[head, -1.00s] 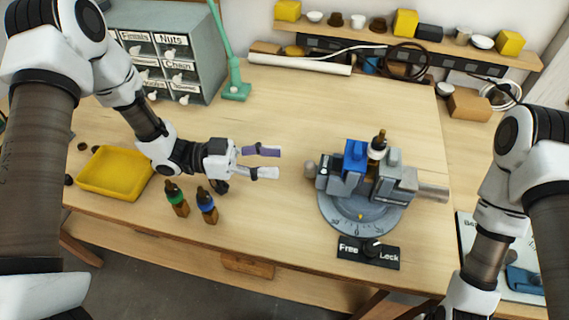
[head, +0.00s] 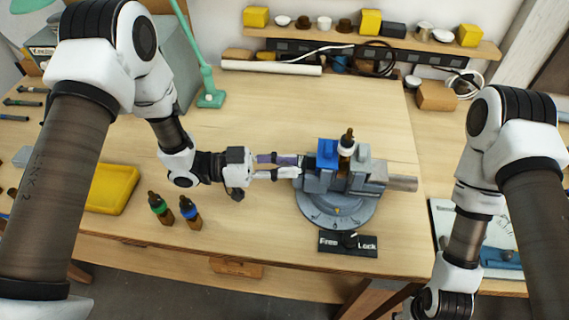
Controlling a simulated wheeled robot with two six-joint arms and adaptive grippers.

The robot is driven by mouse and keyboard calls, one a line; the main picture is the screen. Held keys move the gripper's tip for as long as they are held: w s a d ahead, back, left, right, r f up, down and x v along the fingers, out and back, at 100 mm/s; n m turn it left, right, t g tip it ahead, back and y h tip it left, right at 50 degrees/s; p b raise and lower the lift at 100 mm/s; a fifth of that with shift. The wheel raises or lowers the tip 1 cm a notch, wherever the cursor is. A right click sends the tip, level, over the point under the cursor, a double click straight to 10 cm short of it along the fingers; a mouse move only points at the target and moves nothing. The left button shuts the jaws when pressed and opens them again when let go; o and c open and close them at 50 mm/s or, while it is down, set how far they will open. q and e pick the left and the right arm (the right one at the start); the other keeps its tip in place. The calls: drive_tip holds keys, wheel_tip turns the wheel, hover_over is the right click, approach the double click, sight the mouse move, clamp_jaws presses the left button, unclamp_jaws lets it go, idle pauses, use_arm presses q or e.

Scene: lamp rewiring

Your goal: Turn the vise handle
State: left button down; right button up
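The grey vise (head: 368,178) stands on a round base with a dial (head: 338,212) on the workbench. A blue block (head: 328,152) and a small dark-tipped bottle-like piece with a white collar (head: 347,145) are at its jaws. My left gripper (head: 301,166) points right, its two fingers at the vise's left end, where the handle is. The fingers hide most of the handle, and I cannot tell whether they press on it. A gap shows between the fingers. A grey cylinder (head: 402,183) sticks out of the vise's right side. My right gripper is out of view.
Green-banded (head: 160,208) and blue-banded (head: 190,211) bottles stand front left, near a yellow tray (head: 113,190). A green lamp stand (head: 211,98) is behind. The bench middle is clear.

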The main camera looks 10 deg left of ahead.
use_arm(q)
drive_tip(key=m+b, duration=0.1)
drive_tip(key=b, duration=0.1)
drive_tip(key=s+f+m+b, duration=0.1)
drive_tip(key=shift+f+b, duration=0.25)
drive_tip(key=shift+b, duration=0.15)
drive_tip(key=shift+s+r+m, duration=0.2)
drive_tip(key=shift+m, duration=0.2)
drive_tip(key=c, duration=1)
unclamp_jaws()
drive_tip(key=shift+w, duration=0.15)
wheel_tip(320, 180, up, 10)
